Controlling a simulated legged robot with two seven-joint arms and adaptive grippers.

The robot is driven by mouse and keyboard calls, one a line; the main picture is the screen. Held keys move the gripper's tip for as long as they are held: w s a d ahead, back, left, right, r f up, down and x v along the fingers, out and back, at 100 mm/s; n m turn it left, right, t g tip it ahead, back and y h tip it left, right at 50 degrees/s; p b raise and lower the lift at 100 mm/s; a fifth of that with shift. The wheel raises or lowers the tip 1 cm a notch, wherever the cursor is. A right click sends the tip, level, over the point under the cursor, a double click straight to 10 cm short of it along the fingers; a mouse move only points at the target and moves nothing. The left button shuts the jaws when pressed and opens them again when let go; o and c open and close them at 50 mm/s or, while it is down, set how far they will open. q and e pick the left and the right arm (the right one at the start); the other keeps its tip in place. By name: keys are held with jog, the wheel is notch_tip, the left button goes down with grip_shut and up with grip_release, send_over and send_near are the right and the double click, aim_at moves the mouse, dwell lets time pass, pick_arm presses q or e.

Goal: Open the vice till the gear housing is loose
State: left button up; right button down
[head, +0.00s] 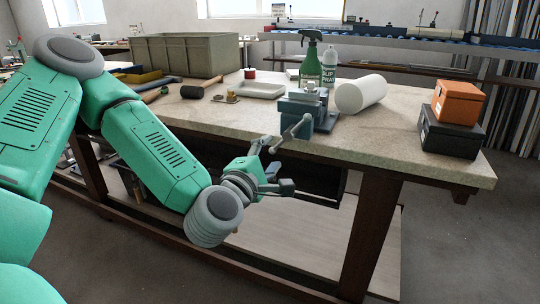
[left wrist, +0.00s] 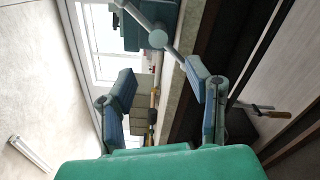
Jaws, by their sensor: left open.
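The blue-grey vice (head: 311,108) stands at the front edge of the workbench. Its handle bar (head: 291,132) slants out over the edge, down to the left. A small pale part, possibly the gear housing, shows at the top between the jaws; it is too small to tell how it is held. My left gripper (head: 279,167) is open and empty, in front of the bench edge and just below the handle. In the left wrist view, the handle bar (left wrist: 158,38) crosses just beyond the open fingers (left wrist: 160,82), with the vice (left wrist: 135,28) behind it. My right gripper is not in view.
An orange box (head: 458,102) sits on a black box (head: 450,136) at right. A mallet (head: 195,91) and crate (head: 183,54) are at left.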

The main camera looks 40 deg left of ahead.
aim_at(285, 139)
pick_arm(q)
jog(key=w+m+p, duration=0.3)
jog(key=m+p, duration=0.1)
jog(key=m, duration=0.5)
jog(key=w+a+m+p, duration=0.1)
jog(key=w+m+p, duration=0.3)
jog(key=m, duration=0.5)
jog(key=w+a+m+p, duration=0.1)
jog(key=w+m+p, duration=0.2)
jog(key=m, duration=0.6)
jog(key=shift+w+r+m+p, duration=0.15)
jog(key=shift+w+m+p, duration=0.2)
jog(key=shift+p, duration=0.45)
grip_shut()
